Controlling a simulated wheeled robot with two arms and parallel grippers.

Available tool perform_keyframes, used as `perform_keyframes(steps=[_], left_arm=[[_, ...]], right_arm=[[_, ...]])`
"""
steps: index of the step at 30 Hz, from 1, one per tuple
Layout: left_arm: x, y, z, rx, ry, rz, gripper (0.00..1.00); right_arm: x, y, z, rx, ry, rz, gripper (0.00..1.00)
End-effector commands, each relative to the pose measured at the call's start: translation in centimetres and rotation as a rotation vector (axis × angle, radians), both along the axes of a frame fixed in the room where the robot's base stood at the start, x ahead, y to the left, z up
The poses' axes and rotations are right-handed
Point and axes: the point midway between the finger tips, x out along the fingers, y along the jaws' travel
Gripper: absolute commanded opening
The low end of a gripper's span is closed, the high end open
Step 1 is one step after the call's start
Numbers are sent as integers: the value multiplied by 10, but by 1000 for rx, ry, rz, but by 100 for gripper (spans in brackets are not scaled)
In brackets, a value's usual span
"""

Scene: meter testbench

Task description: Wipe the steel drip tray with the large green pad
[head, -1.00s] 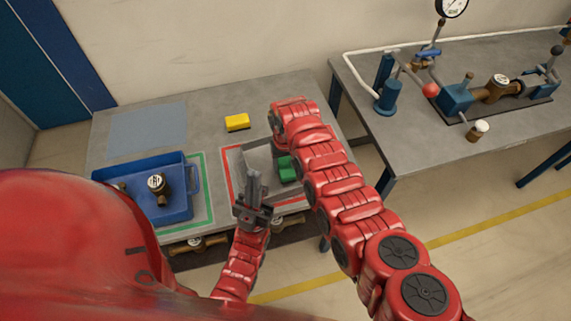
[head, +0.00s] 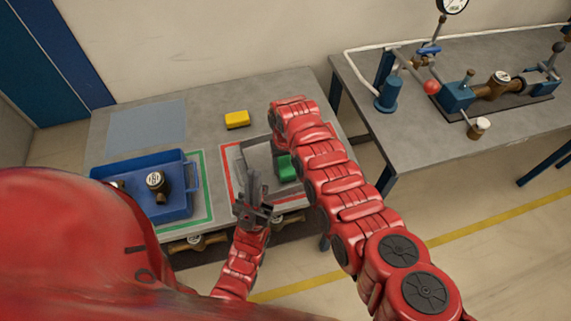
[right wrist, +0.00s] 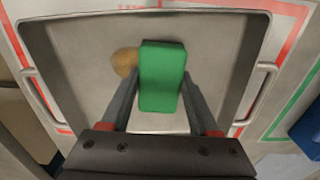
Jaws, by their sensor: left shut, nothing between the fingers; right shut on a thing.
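The large green pad (head: 287,168) is in the steel drip tray (head: 262,160), partly hidden by my right arm in the head view. In the right wrist view my right gripper (right wrist: 160,88) is shut on the green pad (right wrist: 162,65), one finger on each long side. The pad is over the tray floor; I cannot tell whether it touches. A brown stain (right wrist: 123,62) shows on the tray floor, partly covered by the pad's left edge. My left gripper (head: 252,182) is shut and empty near the tray's front left corner.
A yellow pad (head: 237,120) lies behind the tray. A blue bin (head: 190,205) with a brass meter (head: 157,182) stands to the left inside a green outline. A second bench (head: 430,145) with a test rig is at the right. Red tape surrounds the tray.

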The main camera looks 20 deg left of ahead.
Motion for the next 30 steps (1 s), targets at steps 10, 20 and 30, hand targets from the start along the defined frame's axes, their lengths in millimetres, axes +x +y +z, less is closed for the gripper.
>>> perform_keyframes(steps=[10,20,30], left_arm=[[0,0,-7,0,0,0,0],[0,0,-10,0,0,0,0],[0,0,-17,0,0,0,0]], right_arm=[[0,0,-8,0,0,0,17],[3,-3,-10,0,0,-1,17],[22,-26,-9,1,-1,-3,17]])
